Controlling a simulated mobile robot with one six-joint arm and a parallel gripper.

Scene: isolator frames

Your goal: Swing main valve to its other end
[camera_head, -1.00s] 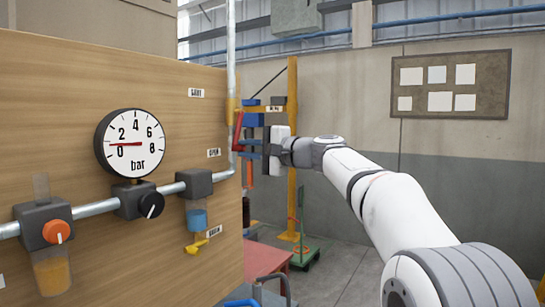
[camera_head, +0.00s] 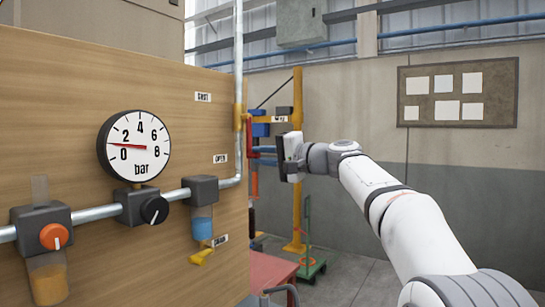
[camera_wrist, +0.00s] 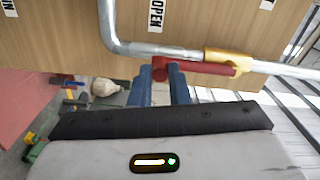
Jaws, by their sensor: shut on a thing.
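The main valve has a yellow body (camera_head: 238,118) on the upright pipe and a red lever (camera_head: 249,137). The lever hangs down, roughly along the pipe, with its free end near the OPEN label (camera_head: 220,158). In the wrist view the red lever (camera_wrist: 205,69) runs nearly parallel to the pipe, from the yellow body (camera_wrist: 228,58) to my fingers. My gripper (camera_head: 258,154) has its blue fingers shut on the lever's free end. The fingers also show in the wrist view (camera_wrist: 161,74), one on each side of the lever end.
A SHUT label (camera_head: 203,97) is higher on the wooden panel (camera_head: 60,110). A yellow post (camera_head: 297,170) and a green trolley (camera_head: 312,268) stand behind my gripper.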

